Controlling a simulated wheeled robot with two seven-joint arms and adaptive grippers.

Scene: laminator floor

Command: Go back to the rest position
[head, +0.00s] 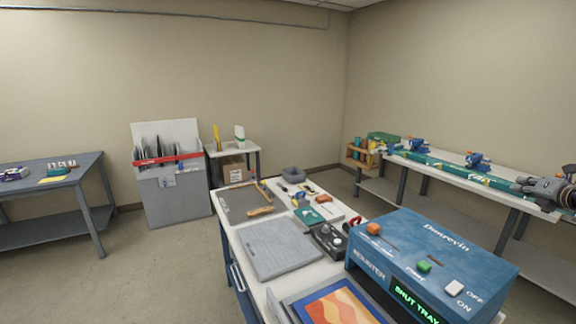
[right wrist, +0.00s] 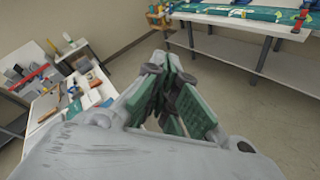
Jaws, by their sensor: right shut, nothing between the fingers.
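My right gripper (head: 566,178) shows at the right edge of the head view, grey and dark, in front of the long side bench. In the right wrist view its green-padded fingers (right wrist: 172,100) are together with nothing between them. The gripper is clear of the worktable, to its right. My left gripper is in neither view. The blue laminator (head: 430,262) stands on the near end of the worktable (head: 246,236). Its display reads "SHUT TRAY". It has an orange button, a green button and a white switch. A tray with an orange and yellow picture (head: 338,304) lies at its front left.
The worktable also holds a grey slab (head: 279,248), a dark mat (head: 245,203), a black control box (head: 328,240) and small tools. A long bench (head: 500,186) runs along the right wall. A grey bin (head: 172,190) and a blue table (head: 60,172) stand left, with open floor between.

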